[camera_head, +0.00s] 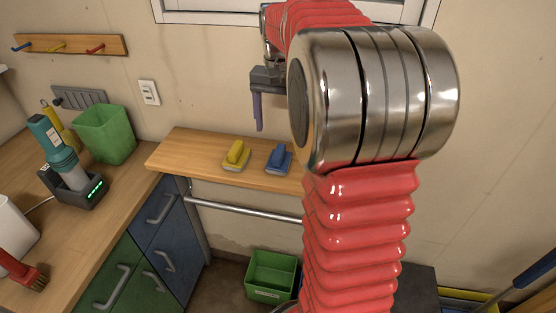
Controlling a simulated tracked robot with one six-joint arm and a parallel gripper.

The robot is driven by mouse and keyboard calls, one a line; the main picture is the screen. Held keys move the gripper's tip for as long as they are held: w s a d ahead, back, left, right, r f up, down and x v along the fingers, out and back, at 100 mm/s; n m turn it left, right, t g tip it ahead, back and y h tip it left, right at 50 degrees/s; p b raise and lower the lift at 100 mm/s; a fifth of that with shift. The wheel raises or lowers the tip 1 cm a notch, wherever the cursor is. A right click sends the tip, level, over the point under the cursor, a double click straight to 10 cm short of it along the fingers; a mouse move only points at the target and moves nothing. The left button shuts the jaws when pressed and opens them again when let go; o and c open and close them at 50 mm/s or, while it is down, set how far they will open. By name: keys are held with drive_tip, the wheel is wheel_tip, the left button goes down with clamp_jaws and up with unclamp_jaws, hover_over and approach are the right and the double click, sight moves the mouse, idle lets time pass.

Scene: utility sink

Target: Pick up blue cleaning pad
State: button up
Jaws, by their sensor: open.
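The blue cleaning pad (279,158) lies on the wooden shelf against the wall, with its blue handle upward. A yellow cleaning pad (236,156) of the same shape lies to its left, a small gap apart. My gripper (258,112) is up in front of the wall, above and slightly left of the blue pad in the picture. Its purple-grey fingers point down and are open, with nothing seen between them. The fingers partly overlap in this view. My arm hides the right part of the shelf.
A metal rail (245,209) runs below the shelf. A green crate (271,276) is on the floor. The shelf left of the yellow pad is clear.

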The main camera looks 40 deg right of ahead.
sight(279, 150)
drive_tip(key=shift+f, duration=2.8)
drive_tip(key=shift+f, duration=2.6)
drive_tip(key=c, duration=1.1)
drive_tip(key=shift+r, duration=0.15)
drive_tip(key=shift+c, duration=0.2)
wheel_tip(279, 150, up, 10)
drive_tip(key=shift+f, duration=0.1)
